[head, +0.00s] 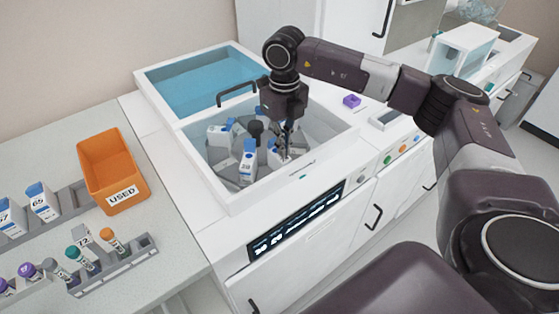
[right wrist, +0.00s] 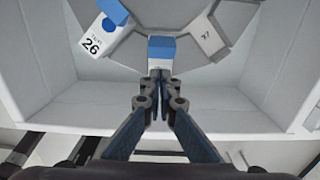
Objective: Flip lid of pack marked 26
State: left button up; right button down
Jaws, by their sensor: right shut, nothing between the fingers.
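The pack marked 26 (right wrist: 93,40) is white with a blue lid (right wrist: 113,12) at the upper left of the right wrist view. Its number faces the camera. My right gripper (right wrist: 160,74) is shut and empty, to the right of and below that pack in this view. Its tips are close to another blue-lidded pack (right wrist: 161,51); I cannot tell whether they touch. In the head view the right gripper (head: 287,152) points down into the open basin among several packs. One pack (head: 247,165) with a hard-to-read number stands left of it. My left gripper is not in view.
The basin (head: 215,190) has raised white walls close around the packs. A blue-lined bay (head: 205,80) lies behind it. A black handle (head: 237,93) stands between them. An orange USED bin (head: 108,170) and racks with tubes and packs are on the left table.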

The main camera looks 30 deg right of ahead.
jog(key=shift+w+a, duration=0.1)
jog(key=shift+w, duration=1.45)
jog(key=shift+r+p, duration=2.55)
jog(key=shift+r, duration=1.05)
jog(key=shift+s+f, duration=0.1)
